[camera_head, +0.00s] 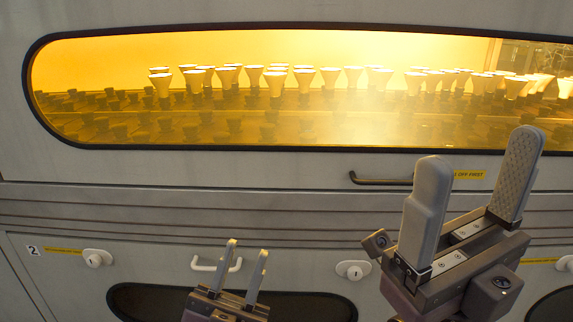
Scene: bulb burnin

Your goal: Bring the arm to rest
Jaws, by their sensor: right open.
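My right gripper (480,148) is large in the right of the head view, its two grey fingers pointing up and spread wide with nothing between them. It stands in front of the burn-in cabinet (180,175); its finger overlaps the right end of a dark bar handle (370,179). I cannot tell whether it touches the handle. My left gripper (248,247) is low in the middle, smaller, its fingers up and apart with nothing between them. It overlaps a white handle (205,267) on the lower front. Most of both arms is out of view.
A long amber window (100,60) shows rows of lit bulbs (275,80) and empty sockets inside. Below are round white knobs (95,258) (353,269) and dark lower windows (150,300). The cabinet front fills the view behind both grippers.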

